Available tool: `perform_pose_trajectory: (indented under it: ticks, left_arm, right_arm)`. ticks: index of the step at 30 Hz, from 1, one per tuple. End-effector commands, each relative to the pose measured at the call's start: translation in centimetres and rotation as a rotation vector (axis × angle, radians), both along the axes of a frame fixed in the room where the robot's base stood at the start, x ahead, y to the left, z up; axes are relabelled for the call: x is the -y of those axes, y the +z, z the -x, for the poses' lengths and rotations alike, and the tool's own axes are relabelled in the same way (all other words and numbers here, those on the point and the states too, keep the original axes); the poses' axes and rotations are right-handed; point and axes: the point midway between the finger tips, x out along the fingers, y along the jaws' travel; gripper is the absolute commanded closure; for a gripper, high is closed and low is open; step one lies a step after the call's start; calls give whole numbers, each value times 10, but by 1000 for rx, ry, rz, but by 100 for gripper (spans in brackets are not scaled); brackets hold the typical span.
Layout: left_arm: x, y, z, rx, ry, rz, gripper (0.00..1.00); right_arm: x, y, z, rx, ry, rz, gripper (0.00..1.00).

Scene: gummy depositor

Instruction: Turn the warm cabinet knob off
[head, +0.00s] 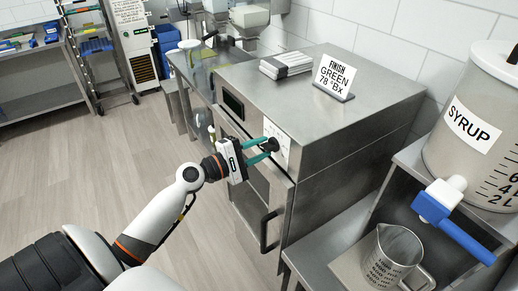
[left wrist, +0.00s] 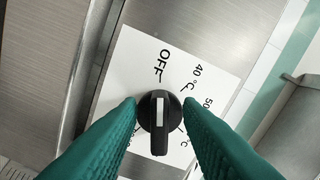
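The warm cabinet (head: 330,130) is a steel box with a white dial plate (head: 281,132) on its front. The black knob (left wrist: 160,120) sits on that plate, which also shows in the left wrist view (left wrist: 215,75); its grip bar runs up and down in that picture with a white mark on it. "OFF" is printed above and slightly left of the knob, and temperature marks run down the right. My left gripper (head: 264,151) is at the knob, its green fingers apart on either side of it. Whether they touch it is unclear. My right gripper is out of view.
A door handle (head: 268,230) juts out below the knob. A syrup tank (head: 480,130) and a measuring jug (head: 392,258) stand at the right.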

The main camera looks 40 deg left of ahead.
Motion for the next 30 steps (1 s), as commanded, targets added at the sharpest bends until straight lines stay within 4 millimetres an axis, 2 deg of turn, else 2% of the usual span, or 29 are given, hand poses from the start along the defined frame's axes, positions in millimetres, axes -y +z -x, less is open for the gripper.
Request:
perform_pose_trajectory:
  ticks: [11, 14, 24, 30]
  left_arm:
    - [-2, -3, 6, -1, -1, -3, 66]
    - [-7, -5, 18, -1, -1, -5, 66]
    - [-35, -7, 84, -3, 1, -3, 66]
    - [-44, -3, 106, -1, 1, -1, 66]
  right_arm:
    - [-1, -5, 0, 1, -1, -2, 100]
    - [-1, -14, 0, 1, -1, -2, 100]
    - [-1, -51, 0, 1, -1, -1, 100]
    - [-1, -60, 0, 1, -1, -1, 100]
